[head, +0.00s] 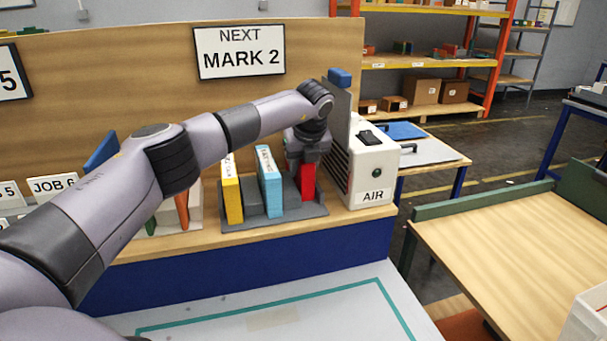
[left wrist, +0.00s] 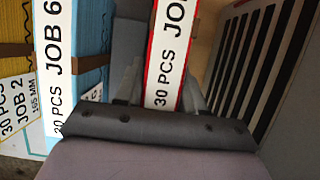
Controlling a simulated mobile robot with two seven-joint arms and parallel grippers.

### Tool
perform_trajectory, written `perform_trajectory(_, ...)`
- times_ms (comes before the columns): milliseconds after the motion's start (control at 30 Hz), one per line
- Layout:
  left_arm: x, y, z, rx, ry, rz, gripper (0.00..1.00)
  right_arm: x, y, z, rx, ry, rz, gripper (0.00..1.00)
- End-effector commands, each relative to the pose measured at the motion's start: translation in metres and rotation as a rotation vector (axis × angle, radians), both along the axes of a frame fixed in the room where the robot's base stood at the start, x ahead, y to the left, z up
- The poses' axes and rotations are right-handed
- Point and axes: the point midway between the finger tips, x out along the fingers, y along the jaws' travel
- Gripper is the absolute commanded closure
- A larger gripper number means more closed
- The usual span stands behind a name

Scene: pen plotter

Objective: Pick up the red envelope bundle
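The red envelope bundle (head: 308,184) stands upright in the rightmost slot of a grey rack (head: 250,223) in the head view. My left gripper (head: 306,163) is directly above it, pointing down, and hides its top. In the left wrist view the bundle (left wrist: 166,62) shows a white label reading "30 PCS JO…" with a red edge. It lies between the two grey fingers of my left gripper (left wrist: 163,92). The fingers are close on both sides, but I cannot tell whether they touch it. My right gripper is not in view.
A light blue bundle (head: 269,181) and a yellow bundle (head: 231,189) stand left in the same rack. A white AIR box (head: 372,165) with a vented side stands close on the right. A wooden back panel (head: 130,78) rises behind.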

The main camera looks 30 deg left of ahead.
Motion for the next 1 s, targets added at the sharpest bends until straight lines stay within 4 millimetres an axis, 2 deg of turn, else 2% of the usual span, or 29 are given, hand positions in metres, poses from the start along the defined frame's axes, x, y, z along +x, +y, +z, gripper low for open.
perform_trajectory(267, 0.000, -0.001, 0.003, 0.000, -0.002, -0.001, 0.98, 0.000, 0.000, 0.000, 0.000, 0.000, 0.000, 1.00)
perform_trajectory(467, 0.001, -0.001, 0.020, -0.001, -0.005, -0.002, 0.98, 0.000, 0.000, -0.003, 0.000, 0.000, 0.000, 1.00)
perform_trajectory(667, 0.001, -0.001, 0.059, -0.001, -0.007, -0.001, 0.98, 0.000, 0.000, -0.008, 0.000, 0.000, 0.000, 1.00)
perform_trajectory(800, 0.001, -0.001, 0.093, -0.001, -0.007, 0.000, 0.98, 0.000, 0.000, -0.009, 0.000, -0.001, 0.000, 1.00)
perform_trajectory(1000, 0.001, -0.001, 0.137, -0.001, -0.004, 0.000, 0.98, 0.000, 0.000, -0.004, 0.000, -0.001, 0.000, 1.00)
